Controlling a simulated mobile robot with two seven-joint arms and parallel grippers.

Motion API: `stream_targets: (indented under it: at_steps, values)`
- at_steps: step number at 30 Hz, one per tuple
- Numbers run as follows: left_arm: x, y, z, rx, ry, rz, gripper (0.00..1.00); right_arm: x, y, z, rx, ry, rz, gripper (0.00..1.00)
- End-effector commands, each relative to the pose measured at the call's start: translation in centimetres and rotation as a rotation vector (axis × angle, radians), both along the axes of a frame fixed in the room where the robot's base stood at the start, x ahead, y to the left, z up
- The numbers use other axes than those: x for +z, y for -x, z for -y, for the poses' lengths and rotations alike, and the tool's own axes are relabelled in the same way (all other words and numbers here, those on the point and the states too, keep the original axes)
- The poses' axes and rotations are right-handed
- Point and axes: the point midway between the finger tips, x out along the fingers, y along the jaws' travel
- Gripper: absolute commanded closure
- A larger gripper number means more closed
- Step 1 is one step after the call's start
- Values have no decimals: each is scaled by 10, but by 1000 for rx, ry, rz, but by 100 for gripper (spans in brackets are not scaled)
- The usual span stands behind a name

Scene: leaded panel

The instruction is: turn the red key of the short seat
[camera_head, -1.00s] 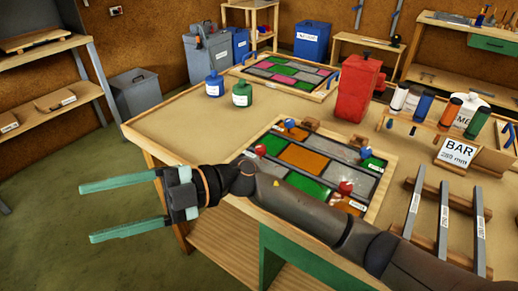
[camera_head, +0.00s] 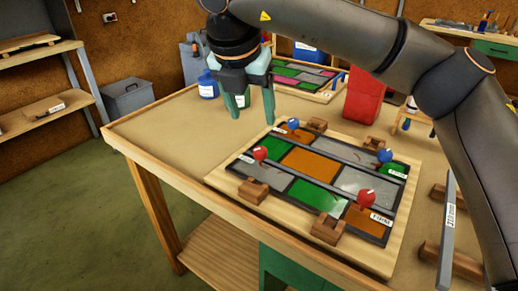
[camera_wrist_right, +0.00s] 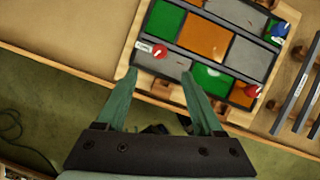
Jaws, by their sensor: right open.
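The leaded panel of green, orange and grey panes lies on a wooden board (camera_head: 213,178) on the table. A red key (camera_head: 261,153) stands at its left edge, and a second red key (camera_head: 366,196) stands at its near right. Both show in the wrist view, the left one (camera_wrist_right: 160,51) beside a small label and the other one (camera_wrist_right: 252,91) by an orange pane. I cannot read which seat is the short one. My right gripper (camera_head: 252,118) is open and empty, pointing down above the table. In the wrist view the left red key appears just beyond and between its fingertips (camera_wrist_right: 159,74). My left gripper is not in view.
Blue keys (camera_head: 293,124) (camera_head: 385,155) stand on the panel's far side. Brown wooden blocks (camera_head: 253,191) sit around it. A red container (camera_head: 366,98) and another coloured panel (camera_head: 307,75) stand behind. Grey bars (camera_head: 447,230) lie at right. The tabletop at left (camera_head: 165,125) is clear.

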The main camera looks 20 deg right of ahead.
Motion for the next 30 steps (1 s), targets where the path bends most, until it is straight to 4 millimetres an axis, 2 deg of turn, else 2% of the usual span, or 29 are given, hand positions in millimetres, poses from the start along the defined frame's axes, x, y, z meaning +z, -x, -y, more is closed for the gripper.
stream_targets:
  at_steps: [5,13,18,24,30]
  values:
    - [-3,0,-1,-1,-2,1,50,-23,-7,6,-3,3,-3,31]
    - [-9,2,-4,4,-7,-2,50,-75,-24,18,-2,1,-4,31]
    - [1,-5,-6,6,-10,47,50,-99,-32,24,0,0,-4,31]
    - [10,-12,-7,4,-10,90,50,-112,-37,27,2,-1,-2,31]
    - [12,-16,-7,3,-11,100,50,-113,-38,27,2,-1,-2,31]
